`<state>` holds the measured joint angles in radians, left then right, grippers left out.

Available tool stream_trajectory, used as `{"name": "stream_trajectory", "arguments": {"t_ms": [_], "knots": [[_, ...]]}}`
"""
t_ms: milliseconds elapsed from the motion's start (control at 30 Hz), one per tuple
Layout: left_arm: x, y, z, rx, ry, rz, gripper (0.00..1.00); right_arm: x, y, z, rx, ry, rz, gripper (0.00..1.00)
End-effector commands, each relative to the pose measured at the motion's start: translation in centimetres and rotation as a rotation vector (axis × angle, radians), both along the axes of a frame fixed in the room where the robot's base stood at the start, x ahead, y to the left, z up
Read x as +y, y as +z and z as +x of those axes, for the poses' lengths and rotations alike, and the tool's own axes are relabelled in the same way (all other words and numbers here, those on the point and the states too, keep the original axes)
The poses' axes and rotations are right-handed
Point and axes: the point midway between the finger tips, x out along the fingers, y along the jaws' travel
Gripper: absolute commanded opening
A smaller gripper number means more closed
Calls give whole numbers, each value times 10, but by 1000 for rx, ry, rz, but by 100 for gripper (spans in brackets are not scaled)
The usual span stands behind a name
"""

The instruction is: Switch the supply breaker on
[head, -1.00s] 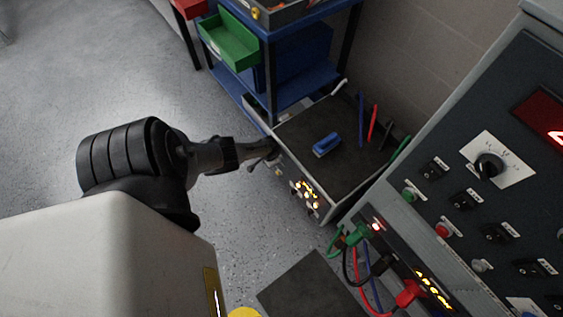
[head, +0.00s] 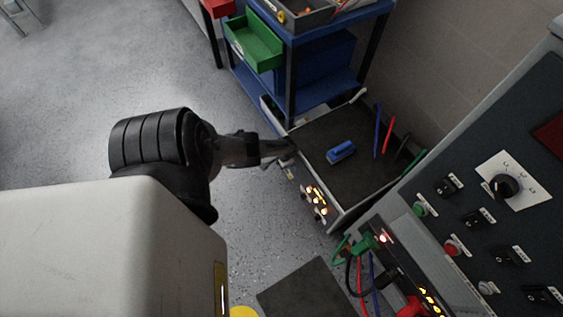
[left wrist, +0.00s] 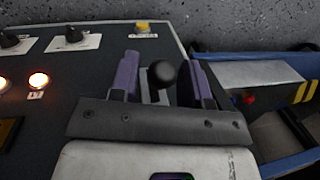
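The supply breaker appears to be the lever with a black ball knob (left wrist: 161,73) at the panel's edge in the left wrist view. My left gripper (left wrist: 162,62) is open, with one purple finger on each side of the knob. Gaps show between the fingers and the knob. In the head view my left gripper (head: 288,152) is at the near left corner of the low dark-topped box (head: 340,190); the lever is hidden there. My right gripper is not in view.
The box's front has several lit lamps (head: 314,199); a lit lamp also shows in the left wrist view (left wrist: 39,80). A blue tool (head: 341,152) lies on top. A blue shelf cart (head: 300,92) stands behind. A control panel (head: 480,200) with plugged cables is on the right.

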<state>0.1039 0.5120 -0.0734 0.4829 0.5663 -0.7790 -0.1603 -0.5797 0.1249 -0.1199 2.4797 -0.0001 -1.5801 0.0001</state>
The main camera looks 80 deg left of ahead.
Motion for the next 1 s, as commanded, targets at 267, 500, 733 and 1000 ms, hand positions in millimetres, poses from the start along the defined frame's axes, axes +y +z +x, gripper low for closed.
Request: {"name": "stream_trajectory", "arguments": {"t_ms": [267, 500, 733, 1000], "knots": [[0, 0, 0, -1, 0, 0, 48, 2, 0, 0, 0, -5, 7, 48], [-2, 18, 2, -1, 0, -1, 48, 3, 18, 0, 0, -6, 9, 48], [-6, 57, 6, -2, -1, 0, 48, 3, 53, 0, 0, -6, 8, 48], [-12, 100, 12, -3, -1, 1, 48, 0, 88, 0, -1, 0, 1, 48]]}}
